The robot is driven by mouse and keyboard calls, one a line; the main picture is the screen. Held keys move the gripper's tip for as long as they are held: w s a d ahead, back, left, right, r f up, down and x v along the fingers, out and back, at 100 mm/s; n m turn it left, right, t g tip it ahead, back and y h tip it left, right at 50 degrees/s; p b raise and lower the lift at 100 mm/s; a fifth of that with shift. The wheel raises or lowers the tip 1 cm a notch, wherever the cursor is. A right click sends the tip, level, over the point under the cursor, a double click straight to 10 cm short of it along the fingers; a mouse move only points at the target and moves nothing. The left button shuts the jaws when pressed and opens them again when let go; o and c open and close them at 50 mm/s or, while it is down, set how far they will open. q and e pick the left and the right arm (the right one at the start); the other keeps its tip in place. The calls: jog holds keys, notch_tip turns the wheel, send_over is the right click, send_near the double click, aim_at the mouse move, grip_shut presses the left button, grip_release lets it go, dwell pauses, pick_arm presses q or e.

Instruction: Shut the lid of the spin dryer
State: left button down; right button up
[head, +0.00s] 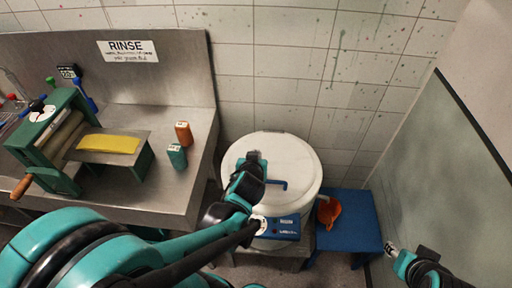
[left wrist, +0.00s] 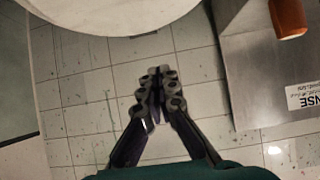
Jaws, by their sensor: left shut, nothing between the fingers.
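The spin dryer (head: 275,225) is a white round drum with a blue front panel, standing at the middle of the head view. Its white round lid (head: 295,160) has a blue handle and lies flat over the top. I cannot tell whether any gap is left under it. My left gripper (head: 253,157) is over the lid, shut and empty; whether it touches is unclear. The left wrist view shows its fingers together (left wrist: 160,73), with a white round edge (left wrist: 100,10) beyond them. My right gripper (head: 394,251) is at lower right, away from the dryer; its opening is unclear.
A steel counter (head: 130,212) on the left holds a green mangle (head: 62,125), a yellow cloth (head: 108,144), and an orange (head: 184,133) and a green bottle (head: 177,156). A blue stool (head: 362,232) with an orange scoop (head: 328,211) stands right of the dryer. A tiled wall is behind.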

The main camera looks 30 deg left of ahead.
pick_arm(q)
jog(key=s+f+b, duration=0.1)
jog(key=f+b, duration=0.2)
jog(key=f, duration=0.1)
jog(key=s+d+f+b, duration=0.1)
jog(key=s+f+b, duration=0.1)
jog(key=f, duration=0.3)
jog(key=s+d+f+b, duration=0.1)
jog(key=f+b, duration=0.3)
jog(key=shift+s+f+b, duration=0.2)
jog(key=shift+f+b, duration=0.05)
jog(key=shift+b, duration=0.15)
jog(key=shift+s+d+f+b, duration=0.15)
jog(key=shift+f+b, duration=0.5)
jog(key=shift+f, duration=0.1)
